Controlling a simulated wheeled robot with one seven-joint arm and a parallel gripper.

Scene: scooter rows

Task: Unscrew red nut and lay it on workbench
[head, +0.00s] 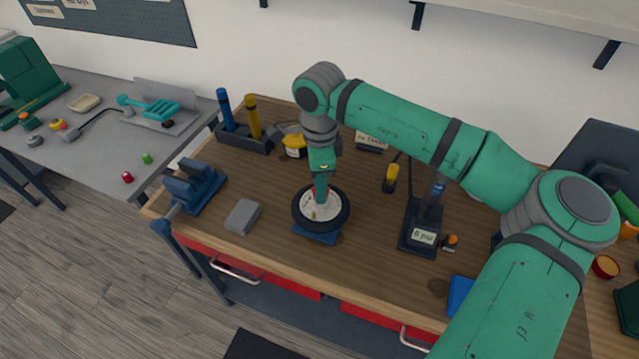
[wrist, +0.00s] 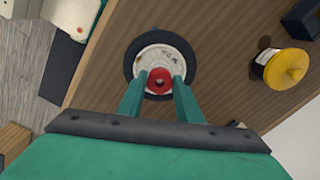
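A red nut (wrist: 160,80) sits at the centre of a wheel with a black tyre and a pale hub (wrist: 158,56). In the head view the wheel (head: 338,218) lies flat on a blue stand (head: 318,237) on the wooden workbench (head: 275,215). My gripper (wrist: 160,78) points down over the hub, one finger on each side of the red nut. The fingertips are at or very near the nut's sides; whether they touch it I cannot tell. In the head view my gripper (head: 320,188) hides most of the nut.
A grey block (head: 243,216) and a blue vise (head: 194,186) stand left of the wheel. A yellow-topped container (head: 295,146) is behind it. A dark stand with a label (head: 421,232) is to its right. Bare wood lies in front of the wheel.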

